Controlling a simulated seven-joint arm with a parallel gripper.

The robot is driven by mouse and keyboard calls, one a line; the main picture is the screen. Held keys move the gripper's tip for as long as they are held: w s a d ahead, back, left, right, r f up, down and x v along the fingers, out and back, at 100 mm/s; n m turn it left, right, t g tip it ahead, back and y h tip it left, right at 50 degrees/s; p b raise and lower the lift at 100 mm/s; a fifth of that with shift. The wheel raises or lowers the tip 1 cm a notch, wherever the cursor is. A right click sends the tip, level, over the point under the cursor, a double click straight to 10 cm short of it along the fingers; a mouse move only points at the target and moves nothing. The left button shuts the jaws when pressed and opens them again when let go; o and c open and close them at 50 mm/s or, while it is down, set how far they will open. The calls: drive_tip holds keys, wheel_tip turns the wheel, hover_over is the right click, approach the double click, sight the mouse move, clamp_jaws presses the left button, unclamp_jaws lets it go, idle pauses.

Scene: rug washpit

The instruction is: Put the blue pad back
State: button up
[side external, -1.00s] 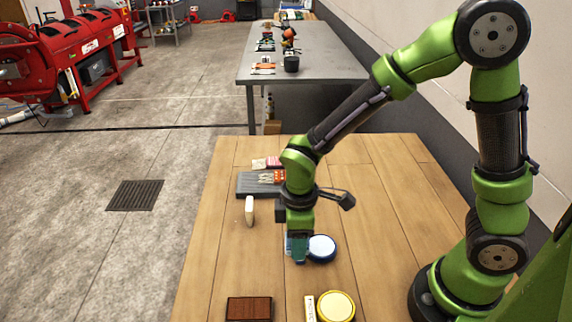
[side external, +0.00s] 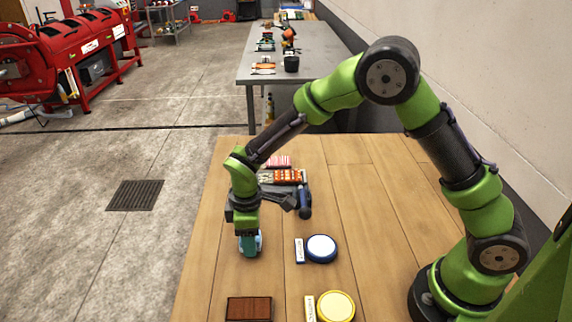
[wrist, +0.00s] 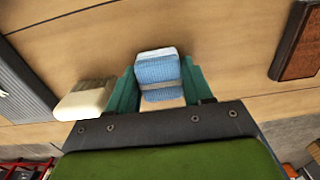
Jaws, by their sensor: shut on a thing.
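My gripper (side external: 249,250) is at the left part of the wooden table, low over the top. It is shut on the blue pad (wrist: 157,70), a small light-blue block with a whitish edge, held between the teal fingers in the wrist view. In the side view only a sliver of the pad (side external: 259,241) shows beside the fingers. I cannot tell whether it touches the table. A round blue-rimmed dish with a pale top (side external: 321,248) and a small white label plate (side external: 299,251) sit to the right of the gripper. A yellow round dish (side external: 336,306) sits nearer the front.
A brown ridged block (side external: 249,308) lies at the front; it shows at right in the wrist view (wrist: 300,42). A cream block (wrist: 86,99) lies close beside the gripper. A grey tray (wrist: 22,85) is farther left there. A dark-blue tool (side external: 304,203) lies behind.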

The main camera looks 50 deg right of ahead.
drive_tip(key=shift+f, duration=0.15)
drive_tip(key=o, duration=0.9)
drive_tip(key=shift+o, duration=0.2)
wheel_tip(320, 180, up, 12)
drive_tip(key=s+d+r+m+t+y, duration=0.25)
drive_tip(key=s+d+r+m, duration=0.4)
drive_tip(key=r, duration=0.35)
drive_tip(key=s+d+r+m+t, duration=0.1)
drive_tip(key=s+d+m+t, duration=0.1)
drive_tip(key=s, duration=0.3)
drive_tip(key=s+d+r+m+t, duration=0.1)
drive_tip(key=s+d+m+t, duration=0.1)
drive_tip(key=s, duration=0.4)
drive_tip(key=shift+s+d+m+t, duration=0.15)
drive_tip(key=shift+d+m+t, duration=0.2)
drive_tip(key=shift+d+m, duration=0.7)
